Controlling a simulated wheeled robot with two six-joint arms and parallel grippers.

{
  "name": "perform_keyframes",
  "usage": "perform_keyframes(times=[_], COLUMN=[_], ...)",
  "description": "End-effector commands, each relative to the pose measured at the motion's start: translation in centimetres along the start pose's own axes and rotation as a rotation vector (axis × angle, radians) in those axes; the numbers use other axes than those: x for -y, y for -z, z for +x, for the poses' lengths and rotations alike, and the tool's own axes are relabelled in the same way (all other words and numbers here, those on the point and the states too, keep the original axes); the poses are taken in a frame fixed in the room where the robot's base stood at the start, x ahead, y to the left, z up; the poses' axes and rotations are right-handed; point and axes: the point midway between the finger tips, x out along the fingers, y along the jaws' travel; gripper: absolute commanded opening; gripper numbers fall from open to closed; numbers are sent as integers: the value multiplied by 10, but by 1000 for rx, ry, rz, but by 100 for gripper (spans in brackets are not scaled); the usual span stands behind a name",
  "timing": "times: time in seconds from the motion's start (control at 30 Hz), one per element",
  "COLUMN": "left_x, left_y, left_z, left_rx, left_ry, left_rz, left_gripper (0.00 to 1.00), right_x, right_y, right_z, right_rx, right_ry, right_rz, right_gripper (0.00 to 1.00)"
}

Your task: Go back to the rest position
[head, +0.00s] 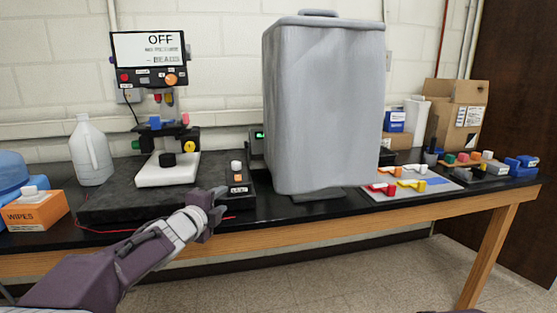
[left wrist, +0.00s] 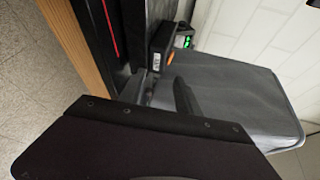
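My left gripper (head: 213,199) reaches in from the lower left in the head view, over the front edge of the black bench top. It is in front of a small black control box (head: 236,178) with a white and an orange button, and nothing shows in its grasp. My right gripper does not show.
A large grey lidded bin (head: 325,105) stands on the bench. A black machine base (head: 110,205), a white jug (head: 90,150) and an orange wipes box (head: 35,211) are to the left. Colored parts lie on a light mat (head: 415,183) to the right. The floor in front is clear.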

Motion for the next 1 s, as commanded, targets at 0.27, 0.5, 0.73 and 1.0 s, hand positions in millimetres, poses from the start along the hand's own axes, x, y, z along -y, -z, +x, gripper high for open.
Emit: perform_keyframes(times=[0.27,0.5,0.73,1.0], left_x=[-231,-334,-321,-227], left_y=[15,40,60,54], left_z=[-92,-193,-252,-269], left_rx=[392,792,1120,1116], left_ry=[-563,-846,-923,-922], left_rz=[-839,-1278,-1574,-1570], left_gripper=[40,40,40,40], right_x=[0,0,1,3], right_y=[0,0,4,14], right_z=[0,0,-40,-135], right_rx=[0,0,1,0], right_ry=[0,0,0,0], right_rz=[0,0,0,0], right_gripper=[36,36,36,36])
